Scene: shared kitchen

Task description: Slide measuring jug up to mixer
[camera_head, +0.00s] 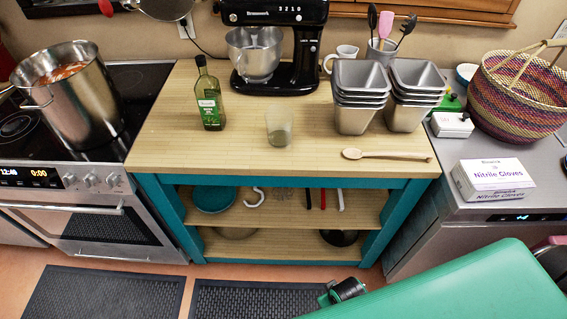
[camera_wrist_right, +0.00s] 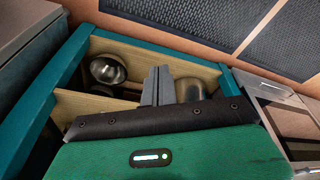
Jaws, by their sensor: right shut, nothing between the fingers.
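The measuring jug (camera_head: 279,130) appears to be the small clear vessel standing upright on the wooden top of the teal cart. The black stand mixer (camera_head: 300,50) with its steel bowl stands behind it at the back of the cart, with bare wood between them. My right gripper shows in the right wrist view (camera_wrist_right: 157,85), its grey fingers together and empty. It is over the cart's shelf area there, apart from the jug, which that view does not show. The head view does not show its fingertips. My left gripper is in neither view.
A green bottle (camera_head: 210,97) stands left of the jug. Stacked metal tins (camera_head: 360,97) and a wooden spoon (camera_head: 385,155) are to its right. A steel pot (camera_head: 70,95) is on the stove. My green arm part (camera_head: 460,290) fills the lower right.

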